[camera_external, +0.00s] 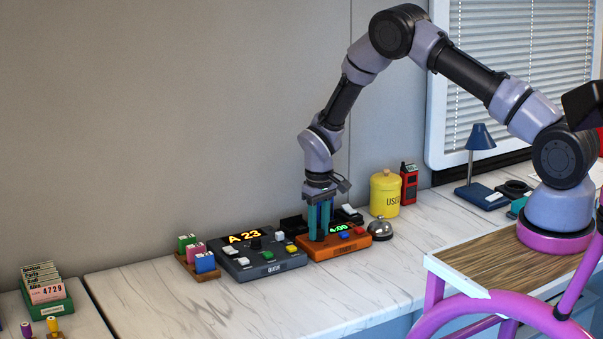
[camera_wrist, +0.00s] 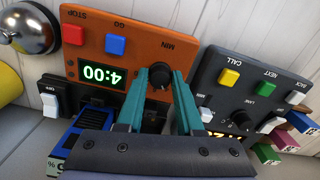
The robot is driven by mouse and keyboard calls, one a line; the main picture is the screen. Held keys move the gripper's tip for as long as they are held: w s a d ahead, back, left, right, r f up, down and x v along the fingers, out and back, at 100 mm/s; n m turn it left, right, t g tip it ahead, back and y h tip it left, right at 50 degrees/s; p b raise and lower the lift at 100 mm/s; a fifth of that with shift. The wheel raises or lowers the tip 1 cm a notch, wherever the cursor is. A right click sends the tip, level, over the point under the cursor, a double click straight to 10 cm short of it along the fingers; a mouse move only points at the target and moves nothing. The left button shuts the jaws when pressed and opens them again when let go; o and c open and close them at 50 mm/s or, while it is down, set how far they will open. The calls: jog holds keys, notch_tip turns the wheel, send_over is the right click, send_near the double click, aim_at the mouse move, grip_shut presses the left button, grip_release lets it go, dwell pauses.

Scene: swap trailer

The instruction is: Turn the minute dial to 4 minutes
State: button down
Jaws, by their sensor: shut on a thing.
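The orange timer box (camera_external: 347,250) sits on the white counter, with a green display (camera_wrist: 103,74) that reads 4:00, upside down in the wrist view. The black minute dial (camera_wrist: 159,75), by the label MIN, is on the timer's top face; in the external view my gripper hides it. My gripper (camera_wrist: 157,82) points down at the timer, its teal fingers on both sides of the dial and shut on it. It also shows in the external view (camera_external: 320,238). A red STOP button (camera_wrist: 73,34) and a blue GO button (camera_wrist: 115,44) are on the same face.
A dark grey queue box (camera_external: 262,263) with a display reading A 23 stands left of the timer, close to my fingers. A silver bell (camera_external: 380,229), a yellow canister (camera_external: 385,193) and a red device (camera_external: 409,183) stand to the right. The front counter is clear.

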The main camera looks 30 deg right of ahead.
aim_at(319, 231)
dwell(0.3)
jog(key=c, duration=0.6)
grip_release()
jog(key=shift+o, duration=0.2)
notch_tip(319, 231, up, 11)
